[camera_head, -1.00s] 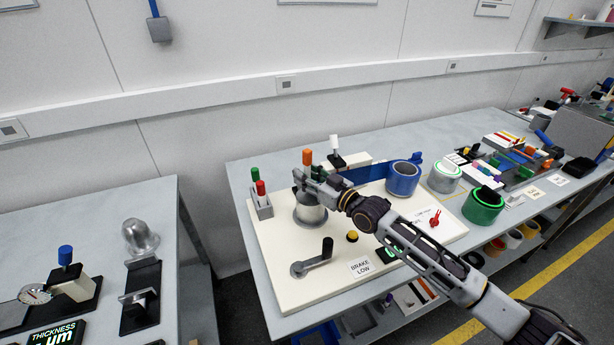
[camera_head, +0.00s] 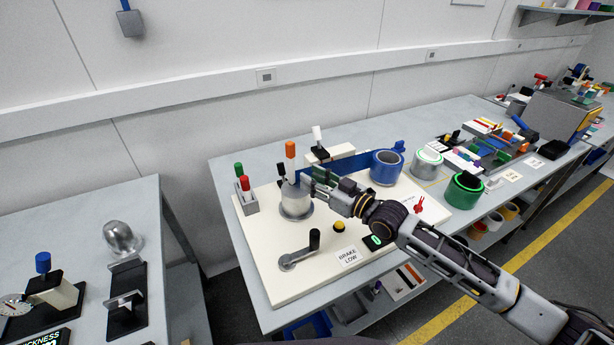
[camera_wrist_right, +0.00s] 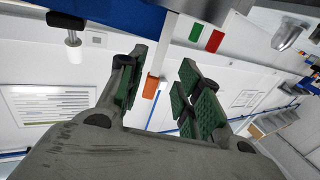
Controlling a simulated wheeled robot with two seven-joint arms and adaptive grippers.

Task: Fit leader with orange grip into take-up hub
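The leader's orange grip (camera_head: 290,149) stands upright above the grey metal take-up hub (camera_head: 296,202), on a pale stem. Blue film (camera_head: 345,169) runs from near the stem to the blue roll (camera_head: 387,168). My right gripper (camera_head: 301,175) is open at the stem, just above the hub, with its fingers spread apart. In the right wrist view, the orange grip (camera_wrist_right: 151,87) shows between the green finger pads, with a gap to the right pads. How deep the leader sits in the hub is hidden. My left gripper is not in view.
A holder with green and red handles (camera_head: 247,203) stands left of the hub. A crank (camera_head: 299,252), a yellow button (camera_head: 339,226) and a brake label (camera_head: 347,255) lie in front. A white-knobbed piece (camera_head: 318,142) stands behind. Grey and green rolls (camera_head: 464,191) stand right.

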